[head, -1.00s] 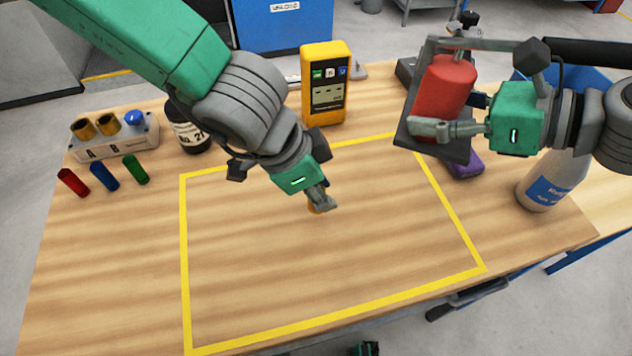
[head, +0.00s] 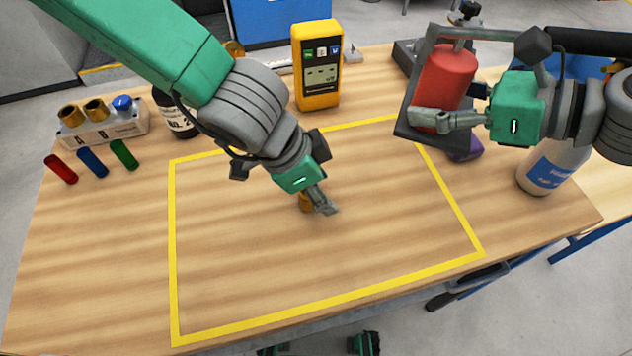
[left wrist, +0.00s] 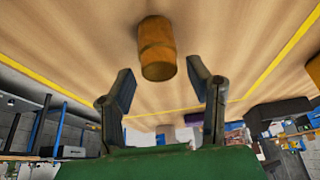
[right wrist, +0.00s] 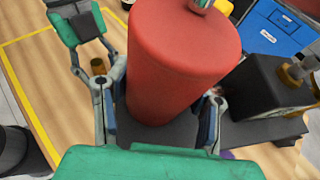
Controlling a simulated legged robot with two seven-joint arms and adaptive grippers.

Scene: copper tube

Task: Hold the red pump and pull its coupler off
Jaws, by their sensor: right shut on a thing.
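The red pump (head: 446,75) sits in a grey frame (head: 425,38) at the upper right, raised above the table. My right gripper (head: 458,108) is shut on it; in the right wrist view the pump (right wrist: 175,60) fills the space between the fingers. A short brass-coloured cylinder (head: 305,203), apparently the coupler, is on the table inside the yellow outline, apart from the pump. My left gripper (head: 322,200) is just above it. In the left wrist view its fingers are spread, and the cylinder (left wrist: 156,48) shows just beyond the tips, not gripped.
A yellow meter (head: 318,62), a dark bottle (head: 172,108) and a grey block with fittings (head: 105,122) stand at the back. Red (head: 61,169), blue (head: 92,161) and green (head: 124,154) tubes lie at left. A white bottle (head: 552,165) stands at right. The outlined area is mostly clear.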

